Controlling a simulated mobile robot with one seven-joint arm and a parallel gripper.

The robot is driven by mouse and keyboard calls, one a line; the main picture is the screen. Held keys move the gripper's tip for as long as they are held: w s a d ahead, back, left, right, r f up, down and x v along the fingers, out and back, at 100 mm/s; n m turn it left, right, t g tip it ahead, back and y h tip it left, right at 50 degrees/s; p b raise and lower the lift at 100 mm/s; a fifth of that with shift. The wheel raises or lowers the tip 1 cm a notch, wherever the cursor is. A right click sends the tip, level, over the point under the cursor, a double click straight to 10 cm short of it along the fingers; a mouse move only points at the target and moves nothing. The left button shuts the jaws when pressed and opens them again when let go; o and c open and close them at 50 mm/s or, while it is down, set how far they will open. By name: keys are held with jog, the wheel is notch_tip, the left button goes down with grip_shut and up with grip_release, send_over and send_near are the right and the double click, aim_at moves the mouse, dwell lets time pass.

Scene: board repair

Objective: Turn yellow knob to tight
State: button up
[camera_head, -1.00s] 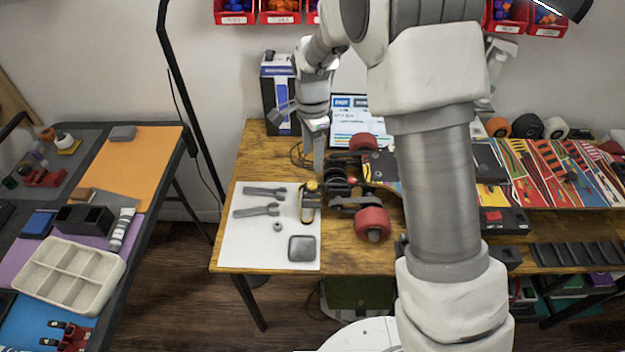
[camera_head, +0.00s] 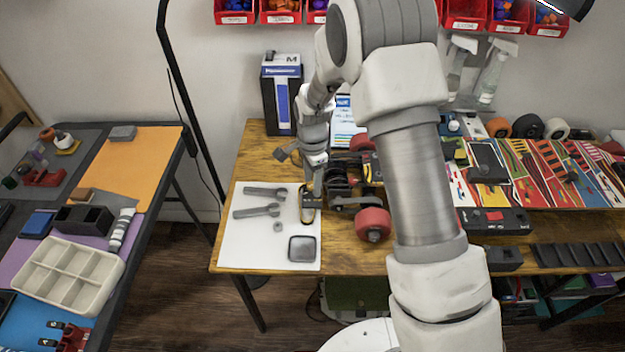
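My gripper (camera_head: 316,190) points down over the right edge of the white sheet (camera_head: 245,240) on the wooden table. It is small here, and I cannot tell whether its fingers are open or shut. Just under its tip is a dark tool with a yellow outline (camera_head: 308,214), lying on the sheet. The yellow knob, seen at the top end of this tool a second ago, is now hidden by my gripper. I cannot tell whether the gripper touches the knob.
A skateboard truck with a red wheel (camera_head: 373,223) stands close right of my gripper. Two grey wrenches (camera_head: 257,211), a nut and a grey square dish (camera_head: 302,248) lie on the sheet. A blue and black box (camera_head: 283,95) stands behind.

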grip_shut()
jog(key=n+b, duration=0.1)
jog(key=n, duration=0.2)
jog(key=shift+n, duration=0.3)
jog(key=shift+n+b, duration=0.5)
jog(key=shift+n, duration=1.7)
jog(key=shift+o, duration=1.3)
grip_release()
